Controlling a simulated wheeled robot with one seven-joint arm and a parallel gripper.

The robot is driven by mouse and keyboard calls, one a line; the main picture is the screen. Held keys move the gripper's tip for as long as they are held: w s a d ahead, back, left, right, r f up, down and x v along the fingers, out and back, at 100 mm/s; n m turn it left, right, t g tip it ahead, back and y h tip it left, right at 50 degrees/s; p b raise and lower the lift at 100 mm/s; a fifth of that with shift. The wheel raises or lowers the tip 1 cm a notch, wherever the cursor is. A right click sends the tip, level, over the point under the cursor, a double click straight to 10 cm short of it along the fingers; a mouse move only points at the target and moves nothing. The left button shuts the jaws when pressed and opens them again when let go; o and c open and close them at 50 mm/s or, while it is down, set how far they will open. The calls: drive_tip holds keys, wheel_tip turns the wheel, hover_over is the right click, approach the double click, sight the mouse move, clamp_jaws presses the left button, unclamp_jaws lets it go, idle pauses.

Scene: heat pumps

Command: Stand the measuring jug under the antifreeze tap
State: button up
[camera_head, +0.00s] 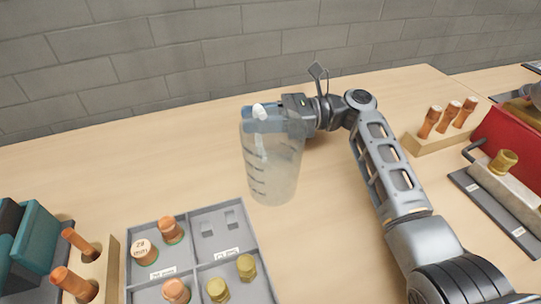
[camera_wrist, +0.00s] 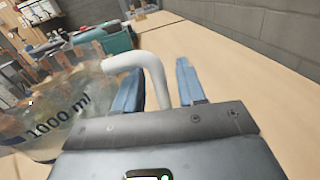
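The measuring jug (camera_head: 272,165) is clear, with dark graduation marks and a white handle. In the head view it is upright over the bare bench left of my arm; I cannot tell for sure that its base touches the wood. My gripper (camera_head: 265,120) reaches in at rim height from the right, its blue fingers partly seen behind the clear wall. In the wrist view the jug (camera_wrist: 50,115) shows "1000 ml", and its white handle passes between the spread fingers of my gripper (camera_wrist: 158,80), with gaps visible beside it. I cannot make out the antifreeze tap.
A grey compartment tray (camera_head: 186,223) with copper and brass fittings lies in front of the jug. Wooden blocks with copper pieces stand at left and right (camera_head: 440,140). A red box (camera_head: 505,135) is at right. A brick wall (camera_head: 200,50) closes the back; bench left of the jug is clear.

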clamp_jaws()
drive_tip(key=shift+r, duration=0.1)
idle(0.4)
